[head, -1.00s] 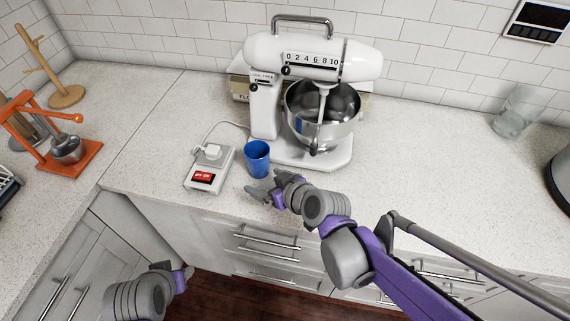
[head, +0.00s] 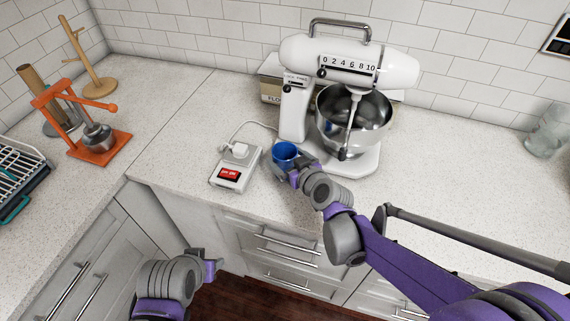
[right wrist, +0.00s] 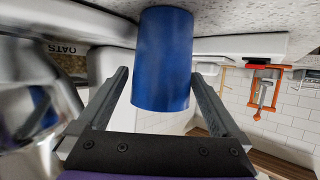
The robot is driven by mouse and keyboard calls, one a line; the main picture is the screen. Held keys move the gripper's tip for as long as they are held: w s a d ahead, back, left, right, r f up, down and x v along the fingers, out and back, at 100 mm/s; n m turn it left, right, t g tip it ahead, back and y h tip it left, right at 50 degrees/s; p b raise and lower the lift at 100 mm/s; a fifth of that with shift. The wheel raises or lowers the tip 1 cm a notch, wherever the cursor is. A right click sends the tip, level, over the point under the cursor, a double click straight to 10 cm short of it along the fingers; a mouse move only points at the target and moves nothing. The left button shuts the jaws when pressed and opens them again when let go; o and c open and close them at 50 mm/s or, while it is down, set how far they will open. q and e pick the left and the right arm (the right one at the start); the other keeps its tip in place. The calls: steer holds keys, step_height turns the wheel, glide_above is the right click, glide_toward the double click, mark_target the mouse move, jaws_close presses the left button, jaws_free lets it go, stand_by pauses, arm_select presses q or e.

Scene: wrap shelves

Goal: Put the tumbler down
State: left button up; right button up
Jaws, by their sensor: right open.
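A blue tumbler (head: 284,152) stands upright on the counter, between the white switch box and the stand mixer. My right gripper (head: 285,168) is at the tumbler's near side. In the right wrist view, the picture is upside down and the tumbler (right wrist: 163,55) sits between the two fingers (right wrist: 160,76). The fingers are open, with a narrow gap on each side of the tumbler. The tumbler's near lower side is hidden by my gripper in the head view. My left gripper (head: 208,266) is low, in front of the cabinets, away from the tumbler; its jaws are unclear.
A white stand mixer (head: 350,62) with a steel bowl (head: 353,125) is close behind and right of the tumbler. A switch box (head: 236,168) with a plug and cord is close on the left. An orange press (head: 97,150) stands farther left.

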mark_target(279, 152)
steer(key=x, duration=0.4)
steer(key=shift+w+a, duration=0.1)
steer(key=shift+r, duration=0.1)
steer(key=c, duration=1.3)
